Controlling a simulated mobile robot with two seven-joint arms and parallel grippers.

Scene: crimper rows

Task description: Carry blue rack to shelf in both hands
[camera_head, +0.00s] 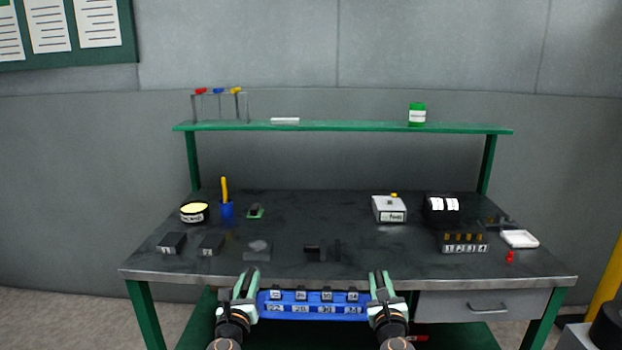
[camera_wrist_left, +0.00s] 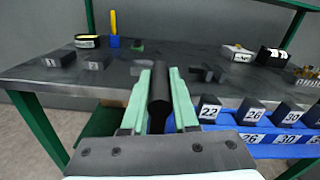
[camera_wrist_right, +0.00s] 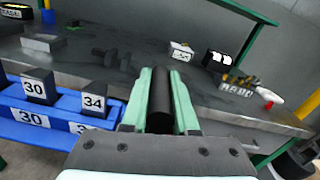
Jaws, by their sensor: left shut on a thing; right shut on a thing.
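The blue rack (camera_head: 312,312) hangs level between my two grippers, in front of the table's front edge. My left gripper (camera_head: 246,285) is shut on a dark cylindrical handle (camera_wrist_left: 160,88) at the rack's left end. My right gripper (camera_head: 382,285) is shut on a like handle (camera_wrist_right: 160,98) at its right end. The green shelf (camera_head: 340,127) stands above the back of the table.
The dark table (camera_head: 330,215) carries black blocks, a blue cup (camera_head: 227,210), a white box (camera_head: 389,209), a row of numbered blocks (camera_head: 464,243) and a white tray (camera_head: 520,239). On the shelf stand a wire stand (camera_head: 220,106) at left and a green jar (camera_head: 417,114) at right. The shelf's middle is mostly clear.

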